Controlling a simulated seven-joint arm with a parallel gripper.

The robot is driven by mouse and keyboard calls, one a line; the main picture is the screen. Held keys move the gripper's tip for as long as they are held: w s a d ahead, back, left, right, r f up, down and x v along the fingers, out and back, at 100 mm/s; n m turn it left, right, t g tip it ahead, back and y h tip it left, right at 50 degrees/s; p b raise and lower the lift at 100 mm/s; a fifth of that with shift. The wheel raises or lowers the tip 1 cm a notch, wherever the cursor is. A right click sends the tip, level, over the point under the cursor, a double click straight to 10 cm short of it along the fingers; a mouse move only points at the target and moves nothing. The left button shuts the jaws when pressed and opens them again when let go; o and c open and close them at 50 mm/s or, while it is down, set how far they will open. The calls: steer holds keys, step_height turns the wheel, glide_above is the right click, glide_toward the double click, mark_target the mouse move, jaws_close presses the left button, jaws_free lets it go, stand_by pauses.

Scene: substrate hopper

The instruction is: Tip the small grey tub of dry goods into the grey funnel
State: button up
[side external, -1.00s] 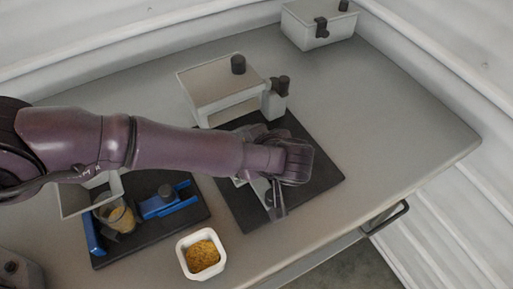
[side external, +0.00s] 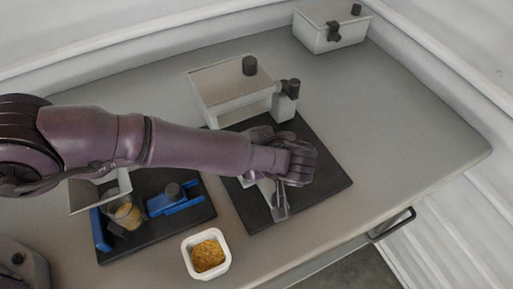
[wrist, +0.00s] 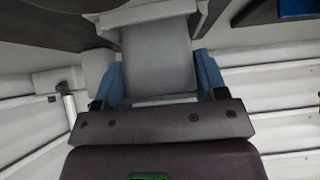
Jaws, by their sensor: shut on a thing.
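The small pale tub (side external: 185,257) of brown-gold dry goods stands upright on the table at the lower middle. A grey funnel (side external: 84,199) sits at the left above a clear jar (side external: 128,216), partly behind my arm. My gripper (side external: 280,210) is apart from the tub, up and to its right, low over the right dark mat. It is shut on a grey slab-like part, seen between its blue fingers in the wrist view (wrist: 158,62). I cannot tell whether that part belongs to the grey box unit behind it. The tub is not identifiable in the wrist view.
The grey box unit (side external: 228,92) with a dark knob stands on the right dark mat (side external: 325,185). A blue fixture (side external: 172,203) sits on the left mat. A latched pale box (side external: 330,30) stands at the back. The table's right side is clear.

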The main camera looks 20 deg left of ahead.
step_height(320, 180, up, 6)
stand_by(0.7)
stand_by(0.4)
